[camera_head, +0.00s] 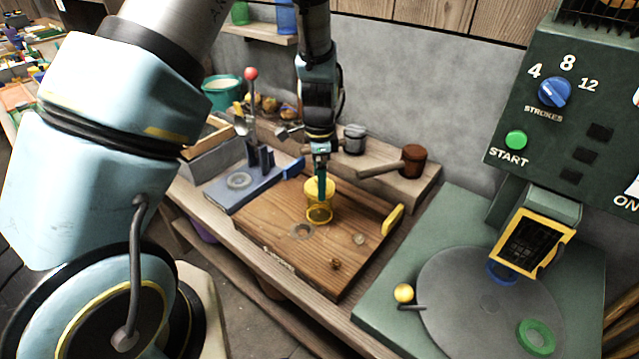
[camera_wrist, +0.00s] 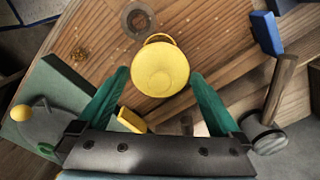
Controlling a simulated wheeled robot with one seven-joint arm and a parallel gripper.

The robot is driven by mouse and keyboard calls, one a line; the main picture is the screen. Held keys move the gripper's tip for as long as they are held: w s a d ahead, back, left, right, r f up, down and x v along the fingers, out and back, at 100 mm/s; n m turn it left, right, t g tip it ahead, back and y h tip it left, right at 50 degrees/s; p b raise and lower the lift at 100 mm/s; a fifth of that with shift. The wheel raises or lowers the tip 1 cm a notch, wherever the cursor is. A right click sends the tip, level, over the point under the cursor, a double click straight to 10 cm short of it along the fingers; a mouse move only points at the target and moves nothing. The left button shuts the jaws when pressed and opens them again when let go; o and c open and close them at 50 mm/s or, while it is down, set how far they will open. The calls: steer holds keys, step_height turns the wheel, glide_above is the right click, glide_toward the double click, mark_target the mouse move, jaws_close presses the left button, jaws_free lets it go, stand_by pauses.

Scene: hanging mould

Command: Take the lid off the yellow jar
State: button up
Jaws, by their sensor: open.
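The yellow jar (camera_head: 319,214) stands upright on the wooden board, see-through at its lower part. Its round yellow lid (camera_head: 313,187) sits on top. In the wrist view the lid (camera_wrist: 160,68) nearly fills the space between my fingertips, and a thin yellow rim (camera_wrist: 158,37) shows past it. My gripper (camera_head: 321,190) points down at the jar from above. In the wrist view my gripper (camera_wrist: 160,76) is open, one teal finger on each side of the lid. I cannot tell if either finger touches it.
The wooden board (camera_head: 290,250) has a round metal inset (camera_head: 302,231) near the jar and a yellow block (camera_head: 392,220) at its right edge. A mallet (camera_head: 411,160) lies behind. A blue lever press (camera_head: 240,180) stands left; a green machine with a turntable (camera_head: 450,300) stands right.

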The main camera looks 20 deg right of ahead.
steer(key=c, duration=1)
steer(key=shift+o, duration=0.2)
